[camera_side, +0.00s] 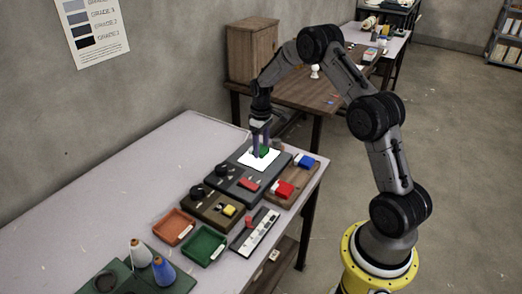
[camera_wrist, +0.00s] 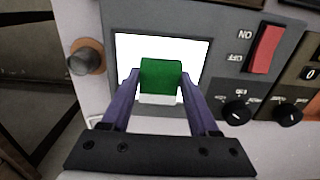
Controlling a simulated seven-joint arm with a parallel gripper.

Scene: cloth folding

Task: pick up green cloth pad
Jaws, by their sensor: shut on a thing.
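The green cloth pad (camera_wrist: 161,76) sits between the two purple fingers of my gripper (camera_wrist: 160,95) in the wrist view. My gripper is shut on it. Behind the pad is a bright white square (camera_wrist: 192,55) set in a dark grey panel. In the side view my gripper (camera_side: 260,152) points straight down over that white square (camera_side: 249,160). A bit of the green pad (camera_side: 264,151) shows beside the fingers. I cannot tell whether the pad touches the white square or hangs just above it.
The dark panel carries a red switch (camera_wrist: 265,48) and dark knobs (camera_wrist: 238,112). A wooden tray (camera_side: 301,186) with blue and red blocks lies to the right. An orange tray (camera_side: 174,227) and a green tray (camera_side: 205,245) stand nearer the camera. The table's left part is clear.

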